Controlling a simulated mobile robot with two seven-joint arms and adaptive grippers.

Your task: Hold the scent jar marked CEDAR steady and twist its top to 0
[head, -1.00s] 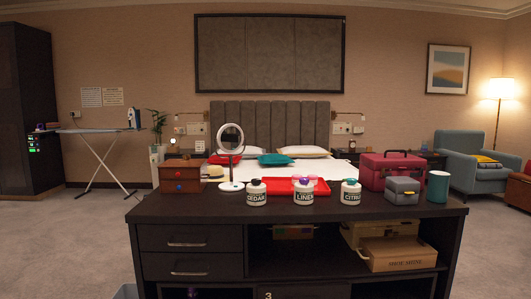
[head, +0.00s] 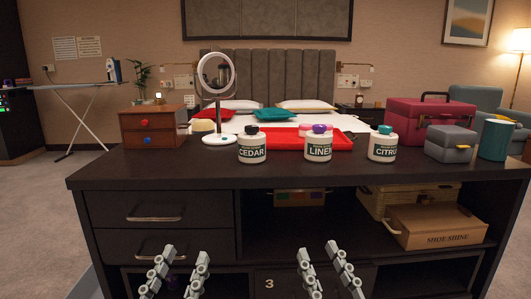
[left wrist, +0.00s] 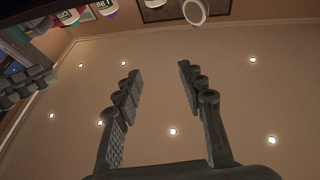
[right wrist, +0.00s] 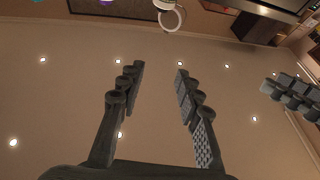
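The setting on the CEDAR top is too small to read. My left gripper (head: 184,254) is open and empty, low in front of the cabinet; its fingers also show in the left wrist view (left wrist: 157,78). My right gripper (head: 318,250) is open and empty beside it; the right wrist view (right wrist: 160,72) shows its spread fingers.
On the cabinet top (head: 200,174) stand a round mirror (head: 217,75), a small wooden drawer box (head: 148,126), a red tray (head: 340,141), a red case (head: 430,118), a grey box (head: 449,146) and a teal cup (head: 495,140). The front strip before the jars is clear.

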